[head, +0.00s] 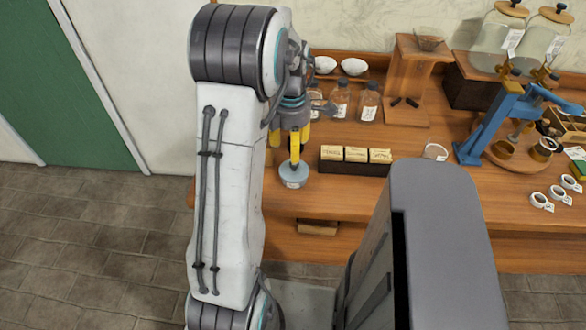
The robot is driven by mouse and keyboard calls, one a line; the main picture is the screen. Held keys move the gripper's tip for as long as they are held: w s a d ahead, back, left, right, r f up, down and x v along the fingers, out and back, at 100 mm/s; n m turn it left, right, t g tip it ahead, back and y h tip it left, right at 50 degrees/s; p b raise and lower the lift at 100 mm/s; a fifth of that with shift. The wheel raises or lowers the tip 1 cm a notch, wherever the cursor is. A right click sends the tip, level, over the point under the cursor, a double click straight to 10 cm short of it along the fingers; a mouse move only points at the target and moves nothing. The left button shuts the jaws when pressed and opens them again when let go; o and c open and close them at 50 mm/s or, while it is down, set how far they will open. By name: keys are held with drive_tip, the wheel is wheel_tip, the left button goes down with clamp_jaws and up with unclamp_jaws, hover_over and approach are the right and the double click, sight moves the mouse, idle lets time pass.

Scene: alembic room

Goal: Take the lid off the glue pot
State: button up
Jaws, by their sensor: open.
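A small round grey-blue pot (293,177), which looks like the glue pot, stands near the front left of the wooden bench. It has a pale label on its front. Its top is partly covered by my gripper, so I cannot clearly make out the lid or its knob. My gripper (288,152) has yellow fingers and points down over the pot. It is open. One finger shows just above the pot's top, the other is partly hidden behind my arm. I cannot tell whether a finger touches the lid.
A dark box of cards (355,161) sits right of the pot, with labelled bottles (341,100) behind.

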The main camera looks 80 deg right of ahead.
sight(294, 167)
drive_tip(key=shift+f+n, duration=0.1)
drive_tip(key=shift+n, duration=0.4)
drive_tip(key=shift+f, duration=0.25)
drive_tip(key=shift+s+f+p, duration=0.2)
drive_tip(key=shift+f, duration=1.45)
drive_tip(key=shift+s+f+p, duration=0.15)
drive_tip(key=shift+f+p, duration=0.05)
drive_tip(key=shift+f, duration=1.45)
drive_tip(key=shift+c, duration=0.2)
clamp_jaws()
